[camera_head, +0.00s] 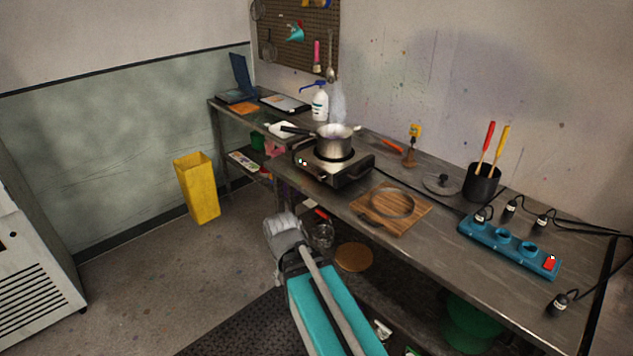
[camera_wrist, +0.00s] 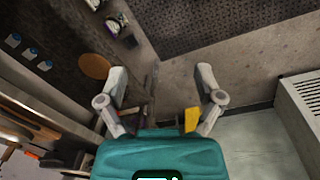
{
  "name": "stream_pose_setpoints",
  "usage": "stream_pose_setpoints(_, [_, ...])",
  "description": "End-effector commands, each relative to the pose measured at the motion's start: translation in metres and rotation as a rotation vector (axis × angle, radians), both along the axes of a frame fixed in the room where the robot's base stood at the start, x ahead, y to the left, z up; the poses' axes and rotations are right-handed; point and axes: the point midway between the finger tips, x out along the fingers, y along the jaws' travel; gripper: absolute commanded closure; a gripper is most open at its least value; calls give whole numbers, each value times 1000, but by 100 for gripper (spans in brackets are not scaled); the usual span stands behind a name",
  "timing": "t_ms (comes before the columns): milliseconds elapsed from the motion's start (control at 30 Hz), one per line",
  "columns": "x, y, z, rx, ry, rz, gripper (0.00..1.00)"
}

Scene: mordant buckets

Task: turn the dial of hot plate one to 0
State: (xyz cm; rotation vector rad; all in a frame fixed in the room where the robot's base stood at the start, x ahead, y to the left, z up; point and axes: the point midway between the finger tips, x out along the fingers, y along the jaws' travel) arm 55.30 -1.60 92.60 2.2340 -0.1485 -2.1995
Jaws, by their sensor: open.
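One hot plate (camera_head: 350,177) stands on the steel bench, with a steel pot (camera_head: 334,147) on top. Its front face, towards the left, has a small dark dial with white marks (camera_head: 302,161). The dial's setting is too small to read. My gripper (camera_head: 279,226) is in front of the bench, lower in the picture than the hot plate and apart from it. In the wrist view its two fingers (camera_wrist: 160,73) are spread with nothing between them. I cannot make out the dial in the wrist view.
A wooden board with a ring (camera_head: 393,204) lies right of the hot plate, then a teal power strip (camera_head: 510,245) with cables. A spray bottle (camera_head: 320,103) stands behind. A yellow bin (camera_head: 197,188) stands on the floor, also in the wrist view (camera_wrist: 191,120). The floor left of my gripper is free.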

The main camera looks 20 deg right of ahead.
Motion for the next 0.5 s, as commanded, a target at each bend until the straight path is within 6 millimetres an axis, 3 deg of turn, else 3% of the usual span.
stream_pose_setpoints(300, [82, -54, -36, -301, -130, -281, 14])
stream_pose_setpoints(500, [146, -91, -44, -531, -314, -486, 14])
